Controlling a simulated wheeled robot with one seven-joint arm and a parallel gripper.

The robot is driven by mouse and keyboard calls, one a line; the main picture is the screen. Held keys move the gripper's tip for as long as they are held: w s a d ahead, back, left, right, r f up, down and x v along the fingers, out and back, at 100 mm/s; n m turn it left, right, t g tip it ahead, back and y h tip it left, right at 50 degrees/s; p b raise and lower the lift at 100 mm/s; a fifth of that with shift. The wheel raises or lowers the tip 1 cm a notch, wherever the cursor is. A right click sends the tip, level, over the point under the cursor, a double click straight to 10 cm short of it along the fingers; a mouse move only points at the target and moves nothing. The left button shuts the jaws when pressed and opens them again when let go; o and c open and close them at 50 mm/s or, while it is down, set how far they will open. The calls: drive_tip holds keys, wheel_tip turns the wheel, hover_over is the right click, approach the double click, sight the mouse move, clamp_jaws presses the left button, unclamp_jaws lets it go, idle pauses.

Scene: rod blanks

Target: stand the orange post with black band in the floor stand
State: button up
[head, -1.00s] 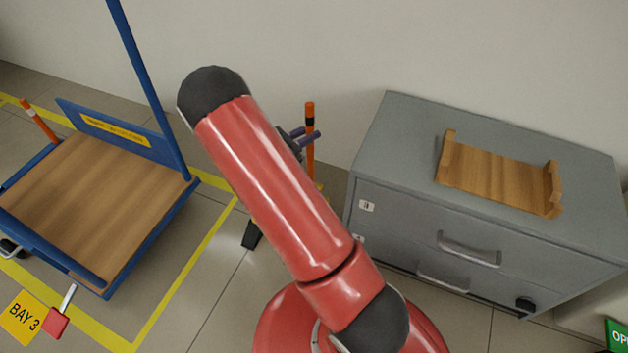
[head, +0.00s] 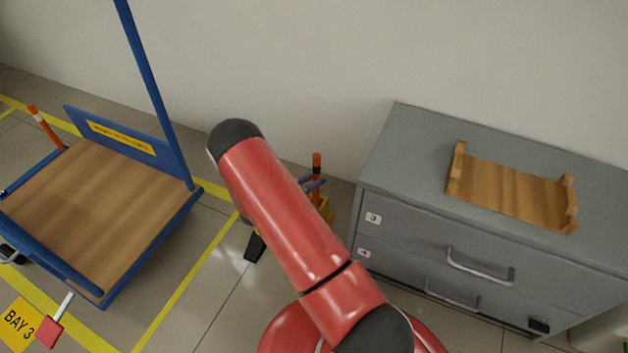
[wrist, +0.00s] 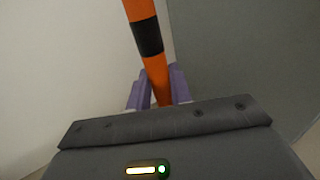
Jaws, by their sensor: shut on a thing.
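The orange post with black band (head: 317,161) stands roughly upright behind my arm, between the blue trolley and the grey cabinet. Its band shows clearly in the wrist view (wrist: 148,38). My gripper (head: 314,184) is shut on the post, with its purple fingers on either side of it, also seen in the wrist view (wrist: 157,90). A yellow floor stand (head: 327,208) shows just below the fingers, partly hidden by my arm. The post's lower end is hidden, so I cannot tell whether it is inside the stand.
The grey cabinet (head: 392,150) stands close on the right, with a wooden cradle (head: 512,190) on top. A blue trolley (head: 190,205) with a wooden deck is on the left. An orange post with a white band (head: 45,127) stands beyond it. The wall is close behind.

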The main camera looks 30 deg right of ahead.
drive_tip(key=o, duration=0.3)
drive_tip(key=shift+f, duration=0.2)
drive_tip(key=o, duration=0.5)
drive_tip(key=shift+c, duration=0.2)
drive_tip(key=shift+r, duration=0.1)
